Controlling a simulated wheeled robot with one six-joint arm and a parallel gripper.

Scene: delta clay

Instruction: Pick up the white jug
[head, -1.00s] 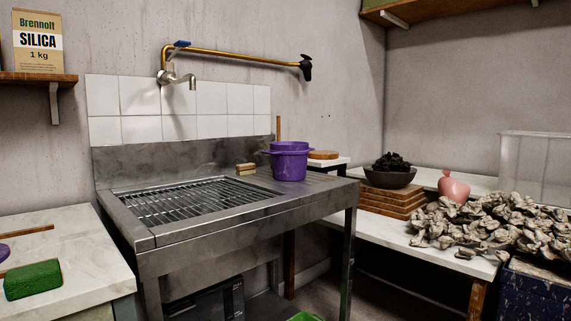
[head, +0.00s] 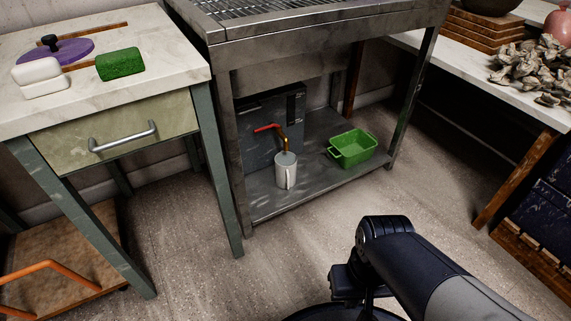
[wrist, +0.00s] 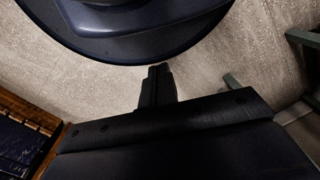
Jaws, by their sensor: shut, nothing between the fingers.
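The white jug (head: 287,172) stands upright on the lower steel shelf (head: 262,207) of the sink stand in the head view. Its handle faces the front right. A brass-coloured spout with a red handle (head: 270,127) is just above it; I cannot tell whether they touch. My gripper (wrist: 158,70) is shut and empty in the wrist view, above the floor and beside my dark round base. In the head view my arm is at the lower right, well apart from the jug. The jug does not show in the wrist view.
A green tub (head: 353,149) stands right of the jug on the same shelf. A dark box (head: 258,145) is behind the jug. The stand's legs and steel top (head: 330,45) frame the shelf. A drawer table (head: 115,125) is at left. The floor (head: 300,240) in front is clear.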

